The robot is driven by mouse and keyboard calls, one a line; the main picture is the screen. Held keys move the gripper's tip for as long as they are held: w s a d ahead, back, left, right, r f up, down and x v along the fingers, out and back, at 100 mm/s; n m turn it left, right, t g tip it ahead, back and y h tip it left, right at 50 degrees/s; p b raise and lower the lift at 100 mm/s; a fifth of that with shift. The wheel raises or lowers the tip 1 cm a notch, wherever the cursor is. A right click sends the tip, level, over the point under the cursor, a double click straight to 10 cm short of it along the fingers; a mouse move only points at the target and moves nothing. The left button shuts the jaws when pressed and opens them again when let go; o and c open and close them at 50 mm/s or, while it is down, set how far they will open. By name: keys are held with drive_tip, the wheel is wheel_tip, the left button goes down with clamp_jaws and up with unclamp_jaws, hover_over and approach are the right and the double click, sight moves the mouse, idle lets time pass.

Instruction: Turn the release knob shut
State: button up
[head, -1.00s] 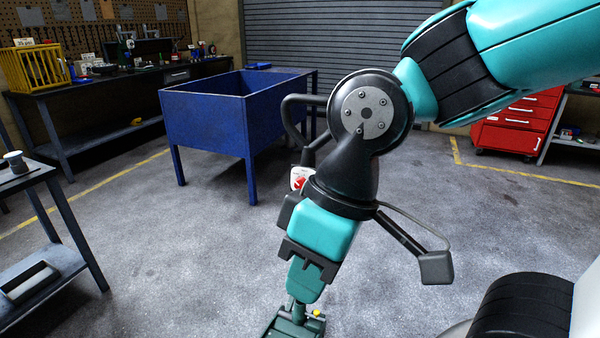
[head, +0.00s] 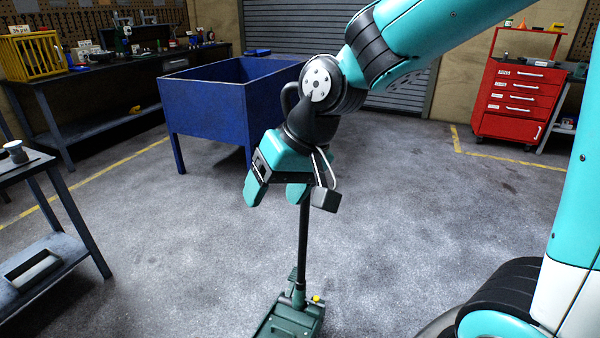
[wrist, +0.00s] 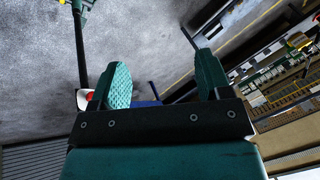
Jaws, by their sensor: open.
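The green trolley jack (head: 288,325) stands on the floor at the bottom of the head view. Its dark handle (head: 304,240) rises upright and passes behind my gripper (head: 276,195). A small yellow piece (head: 317,298) sits on the jack beside the handle's foot. In the wrist view the handle (wrist: 79,45) lies left of the fingers, with a white-and-red piece (wrist: 84,98) at its upper part, partly hidden by a finger. I cannot tell which piece is the release knob. My gripper's teal fingers (wrist: 163,78) are apart and empty, well above the jack body.
A blue open bin on legs (head: 215,115) stands behind my gripper. A grey table (head: 40,205) is at the left, a workbench (head: 105,105) at the back left, a red tool cabinet (head: 517,100) at the back right. The floor between them is clear.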

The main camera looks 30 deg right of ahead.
drive_tip(key=w+d+f+m+t+h, duration=0.1)
drive_tip(key=w+d+f+m+t, duration=0.2)
drive_tip(key=w+d, duration=0.5)
drive_tip(key=w+d+f+m+h+p, duration=0.1)
drive_tip(key=w+d+f+m+h, duration=0.15)
drive_tip(key=w+d+m, duration=0.45)
drive_tip(key=w+d+f+m+t+h, duration=0.1)
drive_tip(key=w+d+f+m+t, duration=0.15)
drive_tip(key=w+d, duration=0.55)
drive_tip(key=shift+m, duration=0.35)
drive_tip(key=p+x, duration=0.1)
drive_tip(key=x, duration=0.4)
drive_tip(key=p+x, duration=0.1)
drive_tip(key=x, duration=0.5)
drive_tip(key=s+p+x, duration=0.1)
drive_tip(key=x, duration=0.5)
drive_tip(key=shift+w+f, duration=0.1)
drive_tip(key=shift+f, duration=0.4)
drive_tip(key=c, duration=0.9)
